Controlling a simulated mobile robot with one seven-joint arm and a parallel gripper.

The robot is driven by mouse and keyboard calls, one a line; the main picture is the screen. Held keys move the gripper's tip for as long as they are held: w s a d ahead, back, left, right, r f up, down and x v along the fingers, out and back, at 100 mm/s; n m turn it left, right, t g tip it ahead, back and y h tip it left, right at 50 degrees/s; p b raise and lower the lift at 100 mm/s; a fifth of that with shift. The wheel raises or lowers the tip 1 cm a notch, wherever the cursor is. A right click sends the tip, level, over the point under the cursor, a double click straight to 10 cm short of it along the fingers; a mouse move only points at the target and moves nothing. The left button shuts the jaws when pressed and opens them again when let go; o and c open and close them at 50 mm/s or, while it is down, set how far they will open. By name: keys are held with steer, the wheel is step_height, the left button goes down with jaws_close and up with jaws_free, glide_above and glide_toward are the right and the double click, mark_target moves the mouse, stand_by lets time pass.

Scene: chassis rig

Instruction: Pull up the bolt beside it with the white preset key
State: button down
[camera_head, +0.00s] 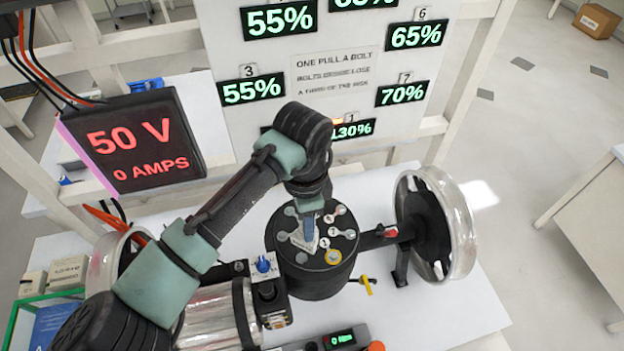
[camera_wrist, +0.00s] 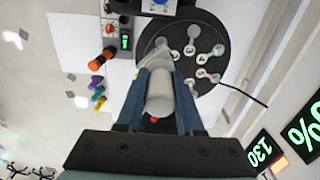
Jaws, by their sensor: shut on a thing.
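My gripper (camera_head: 310,222) is over the black drum (camera_head: 318,285) in the head view, pointing down at its top. In the wrist view my gripper (camera_wrist: 158,100) has its blue-grey fingers shut on a pale cylinder, the white preset key (camera_wrist: 159,95), whose far end reaches toward the drum top (camera_wrist: 208,72). Several grey bolt plates (camera_wrist: 202,75) are ringed around the drum top, some with numbers on them. Whether the key's tip is seated on a bolt is hidden by the gripper.
A wheel (camera_head: 440,225) is right of the drum. A meter (camera_head: 135,140) reads 50 V, 0 AMPS. A white board (camera_head: 330,75) carries percentages and "ONE PULL A BOLT". In the wrist view, an orange-handled tool (camera_wrist: 103,60) and coloured keys (camera_wrist: 98,90) lie on the table.

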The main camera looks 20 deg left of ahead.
mark_target(299, 244)
steer(key=shift+s+a+r, duration=0.3)
steer(key=shift+s+a, duration=0.05)
steer(key=shift+a, duration=0.2)
steer(key=shift+w+f, duration=0.1)
steer(key=shift+s+a, duration=0.1)
steer(key=shift+s, duration=0.15)
steer(key=shift+w+f+b, duration=0.15)
steer(key=shift+f+b, duration=1.35)
steer(key=shift+f, duration=1.1)
steer(key=shift+f+b, duration=0.55)
steer(key=shift+f, duration=0.3)
steer(key=shift+s+f, duration=0.2)
steer(key=shift+f, duration=0.05)
